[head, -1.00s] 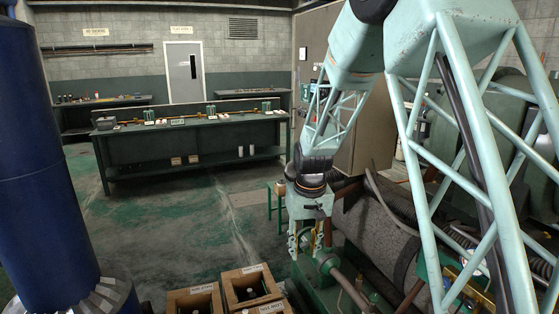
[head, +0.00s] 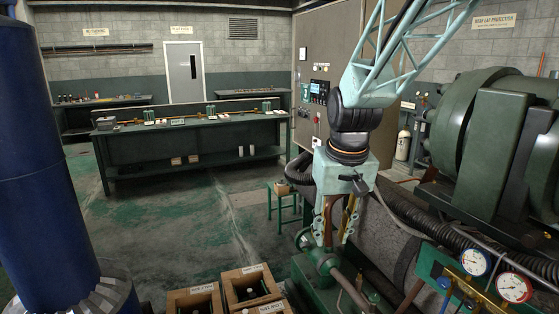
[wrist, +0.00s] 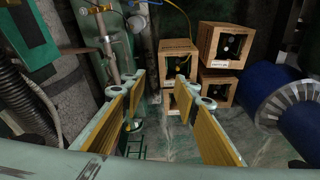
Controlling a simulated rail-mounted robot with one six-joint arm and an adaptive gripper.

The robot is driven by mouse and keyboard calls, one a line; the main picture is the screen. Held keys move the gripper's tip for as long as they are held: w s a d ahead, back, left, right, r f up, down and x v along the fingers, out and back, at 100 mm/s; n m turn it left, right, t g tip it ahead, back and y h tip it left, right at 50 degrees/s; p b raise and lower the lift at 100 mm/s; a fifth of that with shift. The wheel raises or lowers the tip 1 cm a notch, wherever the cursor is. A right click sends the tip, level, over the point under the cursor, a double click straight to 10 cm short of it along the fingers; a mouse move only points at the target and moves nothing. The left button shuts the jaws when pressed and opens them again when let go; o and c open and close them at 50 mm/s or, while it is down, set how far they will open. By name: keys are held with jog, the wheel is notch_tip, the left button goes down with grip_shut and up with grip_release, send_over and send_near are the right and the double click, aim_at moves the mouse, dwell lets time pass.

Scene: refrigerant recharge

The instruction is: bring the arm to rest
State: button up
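My gripper (head: 334,236) hangs below my pale green arm, pointing down, right of the middle of the head view. In the wrist view my gripper (wrist: 158,88) has its two yellow-padded fingers spread apart with nothing between them. It is open and empty. In the head view its tips overlap the green machine and pipe behind them. I cannot tell the exact clearance there.
Wooden crates (head: 247,286) stand on the floor below, left of the gripper. A gauge manifold with blue (head: 475,262) and red (head: 514,287) dials is at the lower right. A blue cylinder (head: 45,160) stands at left. Floor (head: 165,230) toward the workbench (head: 190,125) is clear.

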jog(key=s+d+r+t, duration=0.1)
jog(key=s+d+r, duration=0.3)
jog(key=s, duration=0.5)
jog(key=s+d+r, duration=0.1)
jog(key=s+r, duration=0.5)
jog(key=s, duration=0.3)
jog(key=s+d+m, duration=0.1)
jog(key=s+d, duration=0.1)
jog(key=s, duration=1.6)
jog(key=shift+s+d+r+m+t, duration=0.25)
jog(key=shift+d+r+m+t, duration=0.05)
jog(key=shift+d+r+t, duration=0.1)
jog(key=shift+a, duration=0.1)
